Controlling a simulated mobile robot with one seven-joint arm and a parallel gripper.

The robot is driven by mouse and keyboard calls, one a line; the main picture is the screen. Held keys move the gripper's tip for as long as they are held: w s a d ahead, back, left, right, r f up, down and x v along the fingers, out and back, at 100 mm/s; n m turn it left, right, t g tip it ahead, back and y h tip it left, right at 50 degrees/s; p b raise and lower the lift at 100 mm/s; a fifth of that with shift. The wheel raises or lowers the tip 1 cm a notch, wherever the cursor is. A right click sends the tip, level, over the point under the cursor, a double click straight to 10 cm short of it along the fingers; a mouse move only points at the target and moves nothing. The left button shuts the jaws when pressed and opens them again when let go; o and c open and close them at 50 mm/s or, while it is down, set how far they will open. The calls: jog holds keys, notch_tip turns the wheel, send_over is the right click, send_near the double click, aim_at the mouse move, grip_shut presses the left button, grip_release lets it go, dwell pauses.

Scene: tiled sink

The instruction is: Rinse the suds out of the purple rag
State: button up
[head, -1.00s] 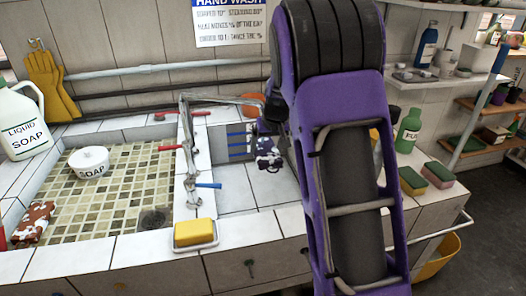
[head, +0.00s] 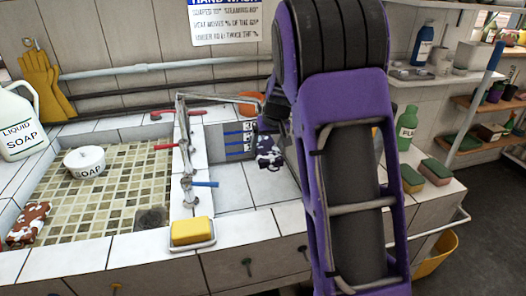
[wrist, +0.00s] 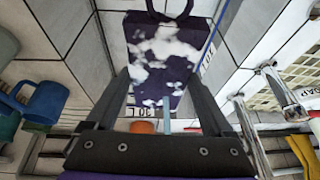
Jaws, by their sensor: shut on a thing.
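The purple rag (head: 268,154) with white suds patches shows in the head view over the right basin. In the wrist view the rag (wrist: 162,52) fills the space ahead of my fingers, with a dark loop at its top. My gripper (wrist: 160,85) is shut on the rag; the exact contact is hard to make out. In the head view my arm hides much of the gripper. The metal faucet (head: 188,150) stands on the wall between the basins, its spout reaching right towards the rag. It has red handles and a blue handle (head: 206,184). I cannot tell whether water runs.
The left basin (head: 120,190) holds a soap pot (head: 85,161) and a brown-white rag (head: 27,222). A yellow sponge (head: 190,231) lies on the front ledge. A green bottle (head: 407,123) and sponges (head: 436,172) stand right of my arm. The right basin's floor (head: 235,197) looks clear.

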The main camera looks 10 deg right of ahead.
dwell(0.4)
jog(key=shift+w+a, duration=0.35)
jog(key=s+a, duration=0.5)
jog(key=s, duration=0.1)
jog(key=shift+a, duration=0.2)
dwell(0.5)
dwell(0.7)
dwell(0.5)
jog(key=s+a+r+p, duration=0.3)
jog(key=r+p, duration=0.1)
jog(key=shift+s+a, duration=0.2)
jog(key=shift+s, duration=0.15)
